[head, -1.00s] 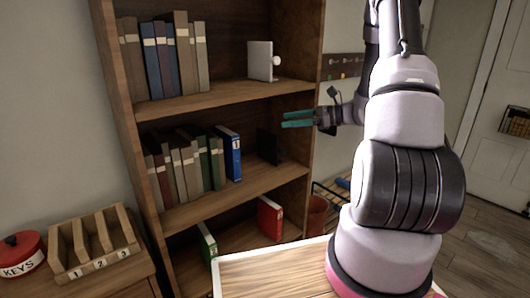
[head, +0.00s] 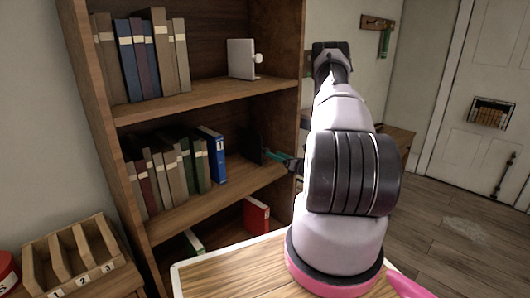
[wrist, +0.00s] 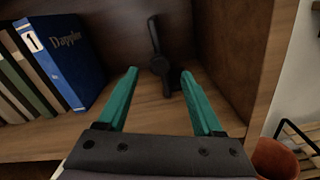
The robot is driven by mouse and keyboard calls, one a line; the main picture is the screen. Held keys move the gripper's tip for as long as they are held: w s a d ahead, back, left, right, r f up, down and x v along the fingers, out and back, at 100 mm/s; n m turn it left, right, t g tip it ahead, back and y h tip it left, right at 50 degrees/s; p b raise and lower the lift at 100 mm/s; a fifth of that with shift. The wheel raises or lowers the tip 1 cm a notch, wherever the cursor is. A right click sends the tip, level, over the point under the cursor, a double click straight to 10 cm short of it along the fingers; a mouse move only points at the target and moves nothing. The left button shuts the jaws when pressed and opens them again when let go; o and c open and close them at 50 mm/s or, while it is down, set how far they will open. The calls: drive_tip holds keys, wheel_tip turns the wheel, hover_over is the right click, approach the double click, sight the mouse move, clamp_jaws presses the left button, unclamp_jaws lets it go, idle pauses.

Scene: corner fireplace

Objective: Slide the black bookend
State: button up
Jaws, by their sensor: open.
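The black bookend (head: 257,140) stands on the middle shelf, dark against the shadowed back, to the right of the blue book and apart from it. In the wrist view the bookend (wrist: 155,36) shows nearly edge-on, with a round knob low on it, between and beyond my fingertips. My gripper (wrist: 160,73) has its two teal fingers spread, with nothing held between them. In the head view my gripper (head: 272,155) reaches into the middle shelf from the right, close to the bookend; my arm hides part of it. I cannot tell whether a finger touches the bookend.
The blue book (head: 214,155), marked 1, ends a row of books on the middle shelf (head: 200,206). The shelf's right side wall (wrist: 230,50) is close to my right finger. A white bookend (head: 240,60) stands on the shelf above. A red binder (head: 256,215) is below.

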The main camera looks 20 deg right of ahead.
approach(253, 147)
drive_tip(key=shift+w+r, duration=0.15)
drive_tip(key=shift+w, duration=0.4)
drive_tip(key=shift+w+r, duration=0.2)
drive_tip(key=shift+w, duration=0.4)
clamp_jaws()
drive_tip(key=shift+a, duration=0.1)
idle(0.6)
